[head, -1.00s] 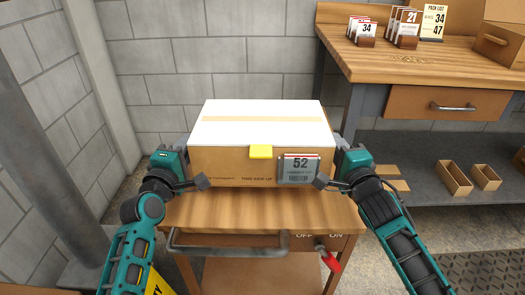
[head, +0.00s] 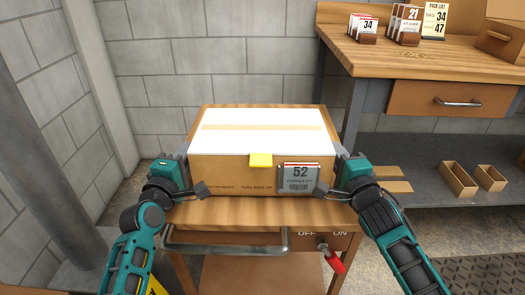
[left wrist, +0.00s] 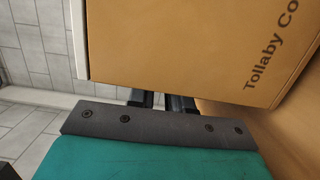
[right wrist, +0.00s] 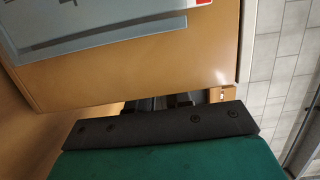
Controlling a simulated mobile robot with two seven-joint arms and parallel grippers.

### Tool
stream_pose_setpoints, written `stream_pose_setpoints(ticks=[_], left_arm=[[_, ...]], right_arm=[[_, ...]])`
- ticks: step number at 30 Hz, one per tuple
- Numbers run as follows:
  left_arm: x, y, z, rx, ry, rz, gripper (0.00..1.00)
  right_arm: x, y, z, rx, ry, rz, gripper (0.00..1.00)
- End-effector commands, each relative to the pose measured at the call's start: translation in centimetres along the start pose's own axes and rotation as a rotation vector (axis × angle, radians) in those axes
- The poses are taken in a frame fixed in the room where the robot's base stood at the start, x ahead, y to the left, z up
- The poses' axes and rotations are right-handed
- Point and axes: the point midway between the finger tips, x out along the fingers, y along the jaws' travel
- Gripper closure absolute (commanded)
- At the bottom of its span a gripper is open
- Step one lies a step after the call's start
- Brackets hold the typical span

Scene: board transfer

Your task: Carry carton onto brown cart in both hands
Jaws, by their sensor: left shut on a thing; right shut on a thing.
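The carton (head: 225,170) is brown with a white top, a yellow tab and a "52" label on its front. It is level, on or just above the wooden top of the brown cart (head: 240,212); I cannot tell whether it touches. My left gripper (head: 188,175) is shut on the carton's left side, and my right gripper (head: 336,173) is shut on its right side. The carton's side also fills much of the left wrist view (left wrist: 180,45) and the right wrist view (right wrist: 150,75). The fingertips are mostly hidden.
The cart has a grey handle (head: 225,248) and a red switch lever (head: 332,260) at its front. A workbench (head: 430,62) with cards and small boxes stands at the right. A grey block wall (head: 230,50) is behind, and a post (head: 35,110) stands at the left.

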Motion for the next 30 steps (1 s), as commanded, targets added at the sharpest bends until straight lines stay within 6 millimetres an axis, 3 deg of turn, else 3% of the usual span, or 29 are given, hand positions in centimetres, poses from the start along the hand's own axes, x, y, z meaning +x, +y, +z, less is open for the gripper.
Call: stream_pose_setpoints(ticks=[1,2,9,20,30], left_arm=[[0.0,-0.2,0.0,0.0,0.0,0.003,1.0],[0.0,-0.2,0.0,0.0,0.0,0.0,0.79],[0.0,-0.1,0.0,0.0,0.0,0.0,0.56],[-0.6,-0.1,0.0,0.0,0.0,0.0,0.55],[-6.7,-0.2,0.0,0.0,0.0,-0.002,0.55]], right_arm=[[0.0,0.2,0.0,0.0,-0.001,-0.004,1.0],[0.0,0.1,0.0,0.0,0.0,-0.001,0.79],[0.0,0.1,0.0,0.0,0.0,-0.001,0.56],[0.0,0.0,0.0,0.0,0.0,0.0,0.55],[0.0,-0.1,0.0,0.0,0.0,0.0,0.55]])
